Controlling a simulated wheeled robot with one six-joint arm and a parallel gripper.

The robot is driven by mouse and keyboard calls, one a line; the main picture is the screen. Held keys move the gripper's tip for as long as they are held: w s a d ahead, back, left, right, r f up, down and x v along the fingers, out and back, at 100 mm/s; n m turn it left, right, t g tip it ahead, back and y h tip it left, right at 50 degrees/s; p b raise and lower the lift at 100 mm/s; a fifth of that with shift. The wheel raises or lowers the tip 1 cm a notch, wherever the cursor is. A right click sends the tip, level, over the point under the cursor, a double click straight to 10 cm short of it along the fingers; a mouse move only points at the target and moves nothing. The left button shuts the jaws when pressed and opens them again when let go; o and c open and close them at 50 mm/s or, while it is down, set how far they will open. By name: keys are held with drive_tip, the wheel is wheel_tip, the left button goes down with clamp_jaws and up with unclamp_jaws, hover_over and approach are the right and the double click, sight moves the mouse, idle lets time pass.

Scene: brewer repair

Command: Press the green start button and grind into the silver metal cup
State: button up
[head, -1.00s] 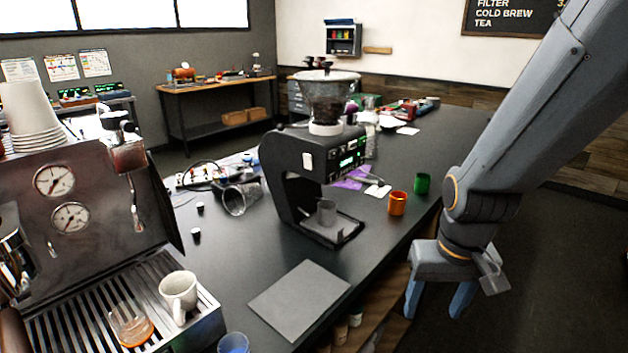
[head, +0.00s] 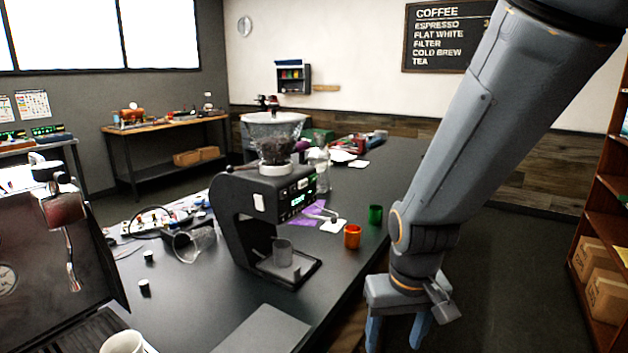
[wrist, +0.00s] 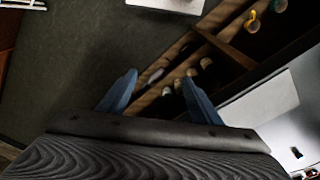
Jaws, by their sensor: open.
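The black grinder (head: 250,215) stands on the dark counter in the head view, with a clear bean hopper (head: 272,138) on top. Its front panel (head: 296,196) has lit green displays and small buttons; I cannot single out the green start button at this size. The silver metal cup (head: 283,252) stands on the grinder's tray under the spout. My gripper (head: 397,335) is open and empty, pointing down beside the counter's front edge, to the right of and apart from the grinder. Its fingers also show in the wrist view (wrist: 160,92), above floor and shelving.
An orange cup (head: 352,236) and a green cup (head: 375,214) stand on the counter between grinder and arm. A tipped clear container (head: 195,243) lies left of the grinder. An espresso machine (head: 50,270) is at left. A wooden shelf (head: 600,220) stands right.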

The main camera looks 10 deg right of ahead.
clamp_jaws()
idle(0.3)
idle(1.5)
